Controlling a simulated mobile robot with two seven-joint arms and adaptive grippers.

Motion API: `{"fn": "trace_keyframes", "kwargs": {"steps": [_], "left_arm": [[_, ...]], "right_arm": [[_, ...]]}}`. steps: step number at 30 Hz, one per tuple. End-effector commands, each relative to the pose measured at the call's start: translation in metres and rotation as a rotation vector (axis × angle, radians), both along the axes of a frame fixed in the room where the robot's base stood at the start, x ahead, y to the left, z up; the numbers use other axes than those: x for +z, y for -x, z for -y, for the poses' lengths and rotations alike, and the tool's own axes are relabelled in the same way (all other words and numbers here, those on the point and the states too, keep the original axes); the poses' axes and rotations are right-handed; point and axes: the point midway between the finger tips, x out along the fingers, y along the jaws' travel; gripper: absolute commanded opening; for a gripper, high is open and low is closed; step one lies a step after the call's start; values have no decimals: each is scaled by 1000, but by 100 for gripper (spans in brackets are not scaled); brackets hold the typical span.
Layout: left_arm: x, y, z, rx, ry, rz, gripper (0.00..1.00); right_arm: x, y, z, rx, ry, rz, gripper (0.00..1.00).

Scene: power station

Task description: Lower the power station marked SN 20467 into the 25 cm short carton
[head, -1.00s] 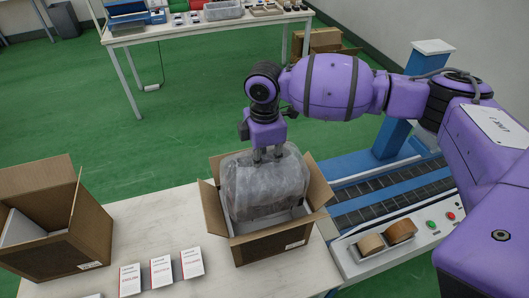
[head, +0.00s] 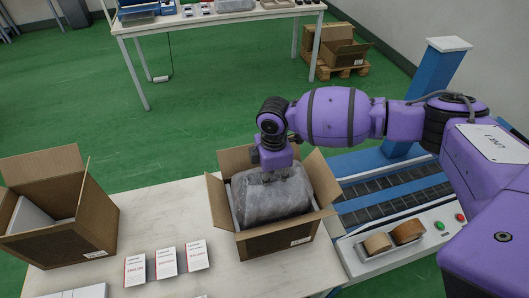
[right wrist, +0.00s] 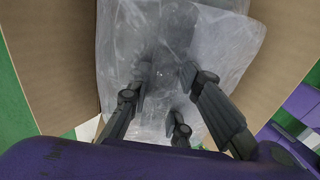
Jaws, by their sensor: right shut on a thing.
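In the right wrist view the fingers (right wrist: 166,78) press into the wrapping of the power station (right wrist: 215,45), between brown carton walls (right wrist: 45,75). No serial number is readable on it, and its underside is hidden. My left gripper is out of view.
A taller open carton (head: 60,245) with a pale insert stands at the left of the table (head: 150,210). A conveyor with tape rolls (head: 407,231) and buttons lies to the right. Open cardboard boxes (head: 343,52) sit behind.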

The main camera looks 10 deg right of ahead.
Motion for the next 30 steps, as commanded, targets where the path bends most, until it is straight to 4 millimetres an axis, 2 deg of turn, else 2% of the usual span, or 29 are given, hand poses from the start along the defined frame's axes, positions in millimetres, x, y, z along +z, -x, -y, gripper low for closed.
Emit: {"fn": "trace_keyframes", "kwargs": {"steps": [8, 21, 30], "left_arm": [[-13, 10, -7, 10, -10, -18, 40], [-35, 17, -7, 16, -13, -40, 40], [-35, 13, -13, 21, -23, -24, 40]], "right_arm": [[-29, -2, -1, 1, -5, 3, 0], [-74, -2, -1, 1, -4, 4, 0], [-98, -4, -2, -1, -4, 8, 0]]}}
